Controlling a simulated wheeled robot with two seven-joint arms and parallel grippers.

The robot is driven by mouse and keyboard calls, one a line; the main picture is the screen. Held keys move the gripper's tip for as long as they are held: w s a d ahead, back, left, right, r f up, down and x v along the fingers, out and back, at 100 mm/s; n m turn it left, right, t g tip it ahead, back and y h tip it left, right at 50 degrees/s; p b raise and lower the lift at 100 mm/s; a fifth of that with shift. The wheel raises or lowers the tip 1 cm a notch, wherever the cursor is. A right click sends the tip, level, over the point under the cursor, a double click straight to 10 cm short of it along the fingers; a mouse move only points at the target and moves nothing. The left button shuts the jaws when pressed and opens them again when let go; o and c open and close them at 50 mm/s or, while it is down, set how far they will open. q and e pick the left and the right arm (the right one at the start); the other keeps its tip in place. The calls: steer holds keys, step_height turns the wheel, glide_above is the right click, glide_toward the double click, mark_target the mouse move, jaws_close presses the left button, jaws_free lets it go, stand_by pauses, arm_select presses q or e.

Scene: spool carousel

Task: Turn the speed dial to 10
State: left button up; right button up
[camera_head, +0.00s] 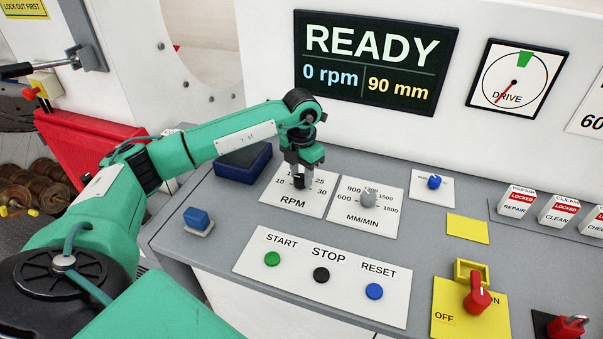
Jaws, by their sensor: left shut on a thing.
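The speed dial is a small black knob (299,181) on a white RPM plate (291,203), with 10, 25 and 30 among the marks in view. My left gripper (300,180) reaches down onto it from above and is shut on the knob. The fingers and wrist hide part of the knob and some of the scale, so its pointer cannot be read. The screen (376,60) reads READY, 0 rpm and 90 mm. My right gripper is not in view.
A grey MM/MIN knob (368,198) stands close to the right. START, STOP and RESET buttons (321,275) lie in front. A blue block (196,217) is at the left, a dark blue tray (243,163) behind. A red OFF/ON switch (478,298) is at the right front.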

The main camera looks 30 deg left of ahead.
mark_target(301, 177)
arm_select(q)
steer(key=shift+r, duration=0.1)
steer(key=o, duration=1)
step_height(301, 177, up, 14)
steer(key=b, duration=0.2)
steer(key=shift+b, duration=0.3)
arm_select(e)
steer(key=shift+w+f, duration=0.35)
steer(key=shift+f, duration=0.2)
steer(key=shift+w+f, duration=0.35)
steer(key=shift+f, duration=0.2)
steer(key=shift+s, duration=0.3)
